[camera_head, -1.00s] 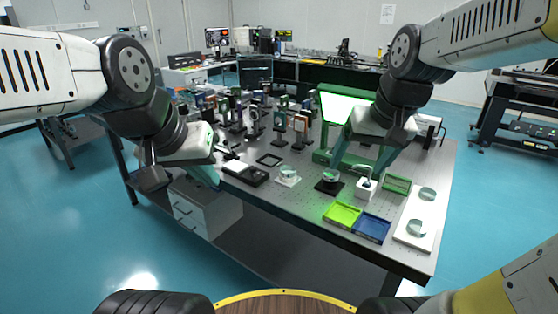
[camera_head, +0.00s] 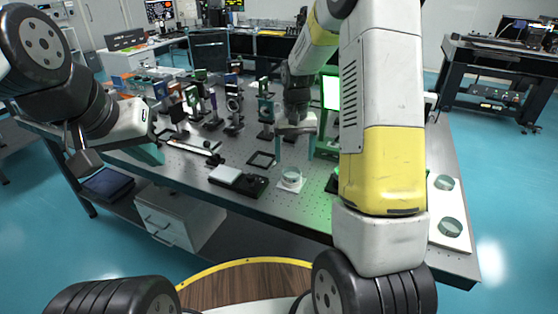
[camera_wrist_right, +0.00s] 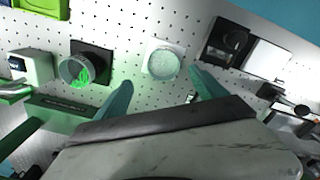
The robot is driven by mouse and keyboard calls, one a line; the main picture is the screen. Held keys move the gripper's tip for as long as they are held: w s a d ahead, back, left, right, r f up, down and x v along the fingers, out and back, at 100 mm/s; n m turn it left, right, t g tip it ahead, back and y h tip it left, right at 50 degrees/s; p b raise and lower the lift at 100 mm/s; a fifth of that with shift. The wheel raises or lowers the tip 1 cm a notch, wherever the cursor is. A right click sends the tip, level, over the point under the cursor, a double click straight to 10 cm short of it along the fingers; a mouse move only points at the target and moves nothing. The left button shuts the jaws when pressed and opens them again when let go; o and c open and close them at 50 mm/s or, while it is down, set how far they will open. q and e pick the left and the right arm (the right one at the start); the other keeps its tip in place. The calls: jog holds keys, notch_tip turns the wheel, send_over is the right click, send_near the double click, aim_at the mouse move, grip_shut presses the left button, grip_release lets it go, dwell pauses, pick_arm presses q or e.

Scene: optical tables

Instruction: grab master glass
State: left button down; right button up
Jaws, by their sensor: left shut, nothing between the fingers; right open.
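A round clear glass dish (camera_head: 291,174) sits on a white square base on the optical table; it also shows in the right wrist view (camera_wrist_right: 163,64). I cannot tell by marking whether it is the master glass. My right gripper (camera_head: 295,150) is open and empty, above and behind this dish in the head view. In the right wrist view its two green fingers (camera_wrist_right: 162,88) straddle the line to the dish, apart from it. A second round glass with a green pattern (camera_wrist_right: 78,71) sits on a black base. My left gripper (camera_head: 157,153) is shut and empty over the table's left front edge.
Two round glasses (camera_head: 444,183) (camera_head: 450,227) rest on a white board at the right. A black device with a white pad (camera_head: 238,180) lies left of the dish. Optical mounts (camera_head: 233,105) crowd the back left. My right arm hides the table's right middle.

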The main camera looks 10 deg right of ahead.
aim_at(292, 172)
jog(key=f, duration=0.6)
jog(key=shift+s+a+f, duration=0.1)
jog(key=shift+a, duration=0.25)
jog(key=c, duration=1.6)
jog(key=shift+r, duration=0.2)
